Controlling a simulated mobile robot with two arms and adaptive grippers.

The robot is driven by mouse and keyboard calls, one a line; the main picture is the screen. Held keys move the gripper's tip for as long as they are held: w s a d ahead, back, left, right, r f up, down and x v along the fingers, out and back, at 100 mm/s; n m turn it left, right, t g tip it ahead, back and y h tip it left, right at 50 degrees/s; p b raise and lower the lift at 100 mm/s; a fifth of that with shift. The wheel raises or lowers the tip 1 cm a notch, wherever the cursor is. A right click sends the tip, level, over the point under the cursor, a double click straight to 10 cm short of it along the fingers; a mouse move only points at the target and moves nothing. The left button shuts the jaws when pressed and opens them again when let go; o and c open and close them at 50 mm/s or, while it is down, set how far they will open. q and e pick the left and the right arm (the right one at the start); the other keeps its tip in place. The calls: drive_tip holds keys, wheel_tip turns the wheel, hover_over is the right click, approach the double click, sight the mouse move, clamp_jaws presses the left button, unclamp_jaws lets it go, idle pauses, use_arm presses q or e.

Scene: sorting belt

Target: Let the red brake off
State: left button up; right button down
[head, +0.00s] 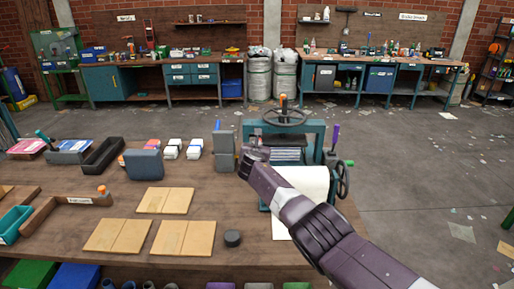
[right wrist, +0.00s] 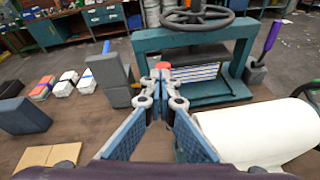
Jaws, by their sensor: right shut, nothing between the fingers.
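A red knob (right wrist: 163,65), likely the end of the red brake, shows in the right wrist view just beyond my right fingertips, in front of the teal press (right wrist: 143,42). Its lower part is hidden behind the fingers, and I cannot tell whether they touch it. My right gripper (right wrist: 162,80) is shut with nothing between its fingers. In the head view the right gripper (head: 254,155) is at the left front of the press (head: 318,139), and the arm hides the knob there. My left gripper is not in view.
A handwheel (head: 285,116) tops the press. A white roll (head: 308,184) and a side wheel (head: 343,181) stand at its right front. A grey block stand (head: 224,150) is close left. Wooden boards (head: 166,200) and a dark puck (head: 232,238) lie on the table.

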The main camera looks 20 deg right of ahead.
drive_tip(key=shift+w+d+r, duration=0.1)
drive_tip(key=shift+w+r, duration=0.2)
drive_tip(key=shift+r, duration=0.45)
drive_tip(key=shift+w+r, duration=0.1)
drive_tip(key=shift+r, duration=0.1)
wheel_tip(320, 180, up, 8)
drive_tip(key=s+a+p, duration=0.1)
drive_tip(key=p, duration=0.9)
drive_tip(key=shift+r+p, duration=0.2)
drive_tip(key=shift+p, duration=0.15)
drive_tip(key=shift+s+f, duration=0.1)
drive_tip(key=shift+f, duration=0.05)
